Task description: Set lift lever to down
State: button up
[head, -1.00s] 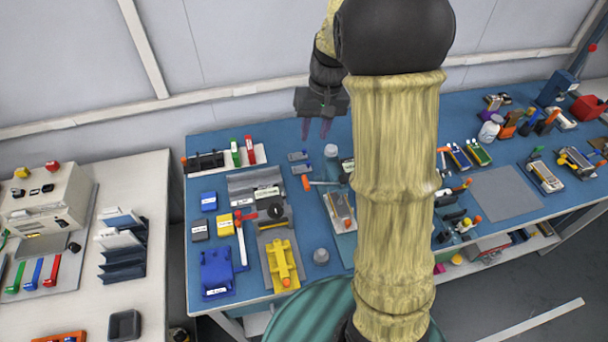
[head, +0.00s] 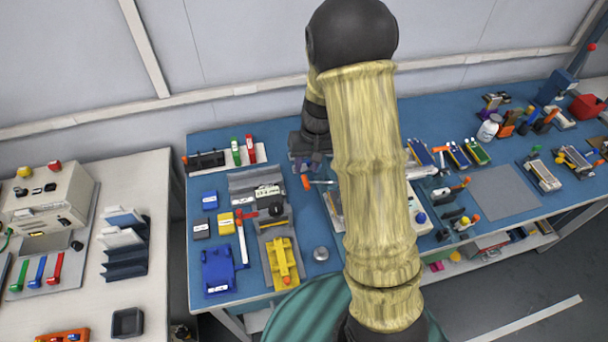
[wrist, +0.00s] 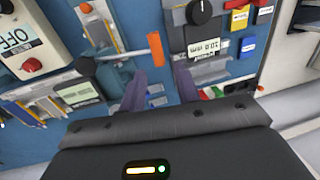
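A lever with an orange handle (head: 306,183) and a thin rod lies just in front of my gripper (head: 309,166) on the blue table. In the wrist view its orange handle (wrist: 156,48) stands beyond the gap between my fingers, apart from them. Its rod runs left to a small device. I see no readable label on it, so I cannot tell for sure that it is the lift lever. My gripper also shows in the wrist view (wrist: 161,72), its two purple fingers spread and nothing between them. My arm hides part of the device in the head view.
A grey device with a black knob and display (wrist: 205,45) stands close right of the fingers. A white box with a red button (wrist: 25,45) is at the left. Another lever with a red handle (head: 241,218) and a yellow fixture (head: 283,262) stand nearer the table's front.

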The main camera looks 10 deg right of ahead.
aim_at(304, 175)
jog(key=f, duration=0.3)
jog(key=a+f, duration=0.1)
jog(key=f, duration=0.1)
jog(key=shift+f, duration=0.2)
grip_shut()
